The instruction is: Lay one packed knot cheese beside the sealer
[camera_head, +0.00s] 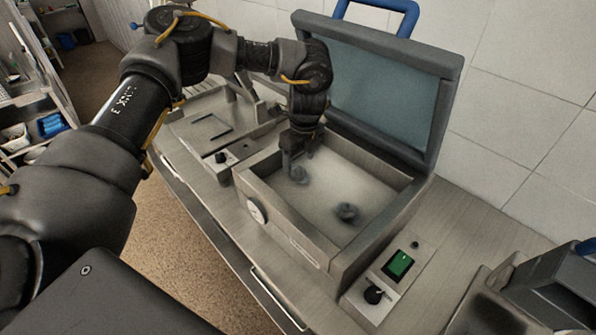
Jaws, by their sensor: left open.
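The sealer (290,228) is a grey metal box with its lid (385,95) raised and a blue handle on top. Two small, dark, rounded lumps lie in its chamber, probably the packed knot cheeses. One lump (299,175) is right at the fingertips of my left gripper; the other lump (346,212) lies nearer the middle of the chamber, clear of the gripper. My left gripper (296,160) points down into the chamber and is open. I cannot tell whether its fingers touch the nearer lump. My right gripper is not in view.
A control panel with a green screen (398,264) and black knob is at the sealer's right. Another low metal unit (205,127) stands at its left. Bare counter (480,228) lies to the right, before a dark machine (555,295). A tiled wall is behind.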

